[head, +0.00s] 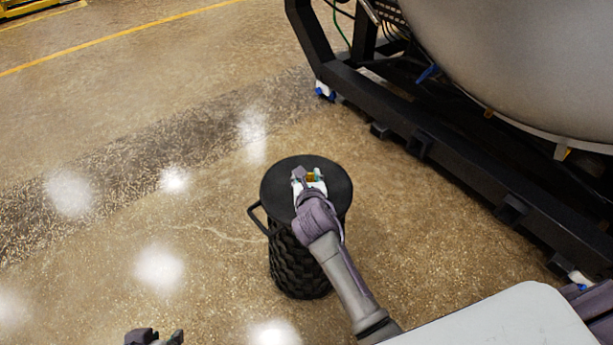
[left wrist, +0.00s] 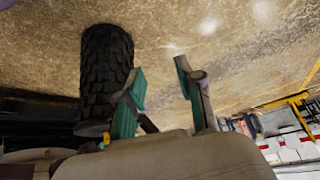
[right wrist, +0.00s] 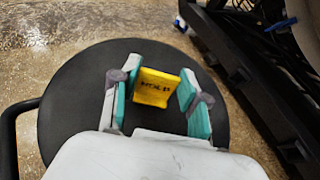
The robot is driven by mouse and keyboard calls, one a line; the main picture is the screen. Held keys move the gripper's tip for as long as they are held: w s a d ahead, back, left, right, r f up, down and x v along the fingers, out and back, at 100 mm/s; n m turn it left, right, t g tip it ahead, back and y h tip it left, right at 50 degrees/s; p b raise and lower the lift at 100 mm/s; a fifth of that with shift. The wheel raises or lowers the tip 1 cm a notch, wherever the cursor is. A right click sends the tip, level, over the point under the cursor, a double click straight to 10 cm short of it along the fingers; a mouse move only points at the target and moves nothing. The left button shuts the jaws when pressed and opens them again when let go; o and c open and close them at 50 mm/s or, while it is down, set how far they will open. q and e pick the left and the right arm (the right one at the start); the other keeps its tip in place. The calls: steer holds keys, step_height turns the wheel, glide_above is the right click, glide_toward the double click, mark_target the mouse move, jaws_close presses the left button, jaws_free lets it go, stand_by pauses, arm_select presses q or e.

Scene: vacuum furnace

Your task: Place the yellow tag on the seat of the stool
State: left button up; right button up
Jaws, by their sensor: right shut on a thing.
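The stool is black with a round seat (head: 335,188), a woven-looking body (head: 300,262) and a side handle (head: 256,218). The seat (right wrist: 70,105) fills much of the right wrist view. My right gripper (head: 309,177) is over the seat, shut on the yellow tag (right wrist: 157,87), which carries dark lettering like "HOLD". The tag stands upright between the teal-padded fingers; a small part of it (head: 310,176) shows in the head view. I cannot tell whether it touches the seat. My left gripper (head: 154,337) is open and empty, low and left of the stool; its spread fingers (left wrist: 163,95) show in the left wrist view.
A large rounded metal vessel (head: 530,60) on a black frame (head: 450,165) with wheels stands at the right. The floor left of the stool is clear. A yellow line (head: 120,38) crosses the floor at the back left.

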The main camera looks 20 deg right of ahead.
steer(key=o, duration=0.8)
